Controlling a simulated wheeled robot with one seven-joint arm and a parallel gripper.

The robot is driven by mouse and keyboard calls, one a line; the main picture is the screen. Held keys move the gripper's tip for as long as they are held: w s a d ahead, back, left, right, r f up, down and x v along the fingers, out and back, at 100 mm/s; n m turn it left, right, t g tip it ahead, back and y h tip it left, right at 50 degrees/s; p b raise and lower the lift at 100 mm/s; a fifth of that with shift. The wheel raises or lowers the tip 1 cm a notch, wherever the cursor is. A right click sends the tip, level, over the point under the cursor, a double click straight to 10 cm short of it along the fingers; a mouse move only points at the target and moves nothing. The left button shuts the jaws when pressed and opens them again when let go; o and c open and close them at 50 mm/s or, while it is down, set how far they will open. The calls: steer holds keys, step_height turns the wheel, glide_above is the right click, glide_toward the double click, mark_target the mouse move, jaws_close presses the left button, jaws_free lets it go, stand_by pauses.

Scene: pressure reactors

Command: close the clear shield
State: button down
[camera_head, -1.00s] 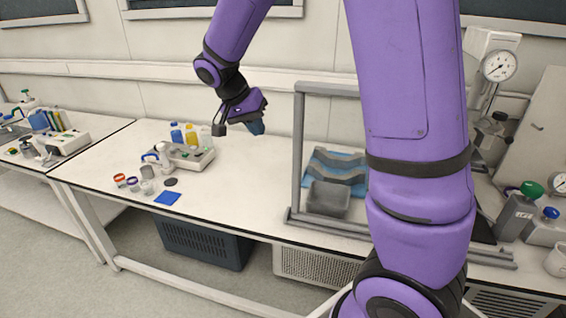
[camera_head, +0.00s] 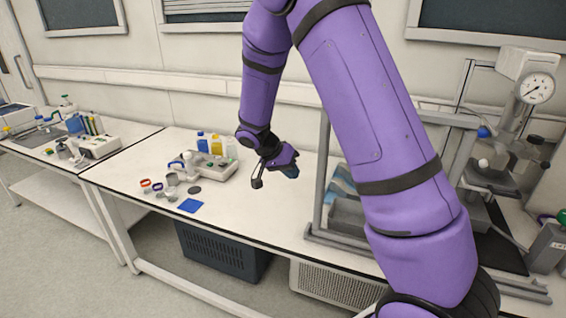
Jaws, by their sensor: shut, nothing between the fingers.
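A grey upright frame (camera_head: 322,178) stands on the bench right of centre, with a base rail along the bench's front. It appears to be the shield's frame. A clear pane cannot be made out, and my arm hides much of the frame, so I cannot tell how far the shield is open. My gripper (camera_head: 290,171) is shut and empty.
A pressure gauge (camera_head: 536,89) stands on equipment at the right. A grey device (camera_head: 206,172), bottles (camera_head: 217,146), small jars and a blue square (camera_head: 190,205) lie on the bench's left part. Bare bench top lies between these and the frame. A dark crate (camera_head: 220,254) is below.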

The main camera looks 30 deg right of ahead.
mark_target(316, 186)
steer(key=shift+s+d+f, duration=0.3)
steer(key=shift+s+d, duration=0.55)
steer(key=shift+s+d+f, duration=0.25)
steer(key=shift+s+d, duration=0.55)
